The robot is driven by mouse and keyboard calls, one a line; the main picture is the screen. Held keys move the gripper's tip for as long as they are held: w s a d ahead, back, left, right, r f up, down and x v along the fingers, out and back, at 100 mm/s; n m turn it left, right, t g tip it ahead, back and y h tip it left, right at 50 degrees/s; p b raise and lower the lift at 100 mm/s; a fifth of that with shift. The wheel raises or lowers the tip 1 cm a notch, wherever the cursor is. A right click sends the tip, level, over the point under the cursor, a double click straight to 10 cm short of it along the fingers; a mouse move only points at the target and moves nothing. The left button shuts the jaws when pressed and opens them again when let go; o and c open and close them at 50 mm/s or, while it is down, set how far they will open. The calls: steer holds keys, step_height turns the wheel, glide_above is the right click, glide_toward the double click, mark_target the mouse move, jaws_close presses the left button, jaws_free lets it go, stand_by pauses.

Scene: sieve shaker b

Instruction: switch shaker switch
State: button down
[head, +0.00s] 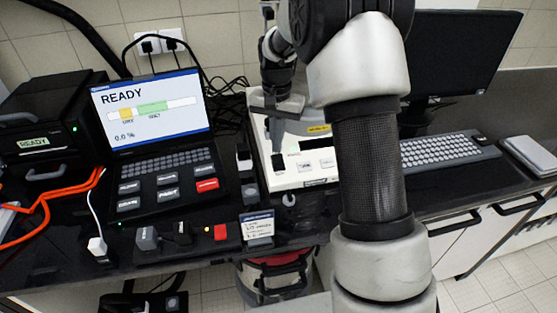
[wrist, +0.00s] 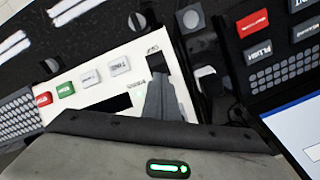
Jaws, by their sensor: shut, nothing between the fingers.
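The shaker's white control panel (head: 293,182) stands on the dark bench, left of my arm in the head view. A small black switch (head: 279,161) sits at the panel's left end. My gripper (head: 276,147) is shut and empty, its fingers pointing down just above or at the switch. In the wrist view the panel (wrist: 95,83) crosses the picture, and the switch (wrist: 156,61) shows right beyond the tip of my closed fingers (wrist: 163,84). I cannot tell whether they touch. My fingers hide part of the switch's surroundings, and my arm hides the panel's right part in the head view.
The panel's green button (wrist: 65,89) and red button (wrist: 43,99) lie along its far end. A laptop-like unit (head: 152,105) reading READY stands left. A keyboard (head: 446,148) and monitor (head: 462,62) are right. Orange cables (head: 62,205) cross the far left.

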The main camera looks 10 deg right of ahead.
steer(key=shift+f+b, duration=0.45)
steer(key=shift+f, duration=0.35)
stand_by(0.4)
steer(key=shift+r, duration=0.1)
step_height(320, 180, up, 7)
steer(key=p, duration=0.5)
stand_by(0.4)
stand_by(0.3)
